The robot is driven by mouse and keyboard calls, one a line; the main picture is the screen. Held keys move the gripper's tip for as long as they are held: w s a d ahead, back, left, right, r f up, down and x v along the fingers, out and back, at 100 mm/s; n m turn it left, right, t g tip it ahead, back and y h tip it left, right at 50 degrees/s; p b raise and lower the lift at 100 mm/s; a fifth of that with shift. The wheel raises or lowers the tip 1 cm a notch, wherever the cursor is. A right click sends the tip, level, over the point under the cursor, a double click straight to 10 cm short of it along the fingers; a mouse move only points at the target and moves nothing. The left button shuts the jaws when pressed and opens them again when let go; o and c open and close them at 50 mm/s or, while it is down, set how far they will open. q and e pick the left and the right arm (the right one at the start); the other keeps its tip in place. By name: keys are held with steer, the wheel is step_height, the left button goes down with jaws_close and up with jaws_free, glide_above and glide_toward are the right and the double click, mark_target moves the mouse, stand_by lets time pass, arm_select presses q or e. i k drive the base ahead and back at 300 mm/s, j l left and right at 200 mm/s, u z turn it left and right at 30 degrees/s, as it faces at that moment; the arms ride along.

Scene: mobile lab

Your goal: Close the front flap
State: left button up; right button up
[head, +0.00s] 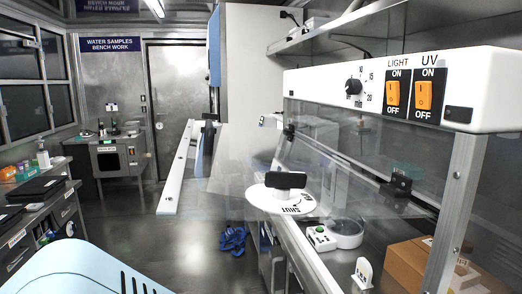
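The clear hood (345,125) stands at the right, under a white control box (400,88) with orange LIGHT and UV switches. A clear panel that looks like the front flap (243,172) sticks out from the hood's front and appears open. Its edges are faint, so I cannot tell its exact angle. A black handle-like block (287,180) shows near it, above a white rounded plate (292,200) marked SHUT, with the lettering upside down. Neither of my grippers can be made out.
Blue shoes (233,240) lie on the floor. Benches line the left wall. The floor (165,235) in the middle is mostly clear.

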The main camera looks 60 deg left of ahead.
mark_target(229, 151)
steer(key=i+j+u, duration=0.1)
steer(key=u, duration=1.85)
steer(key=i+l, duration=0.1)
steer(key=i, duration=0.35)
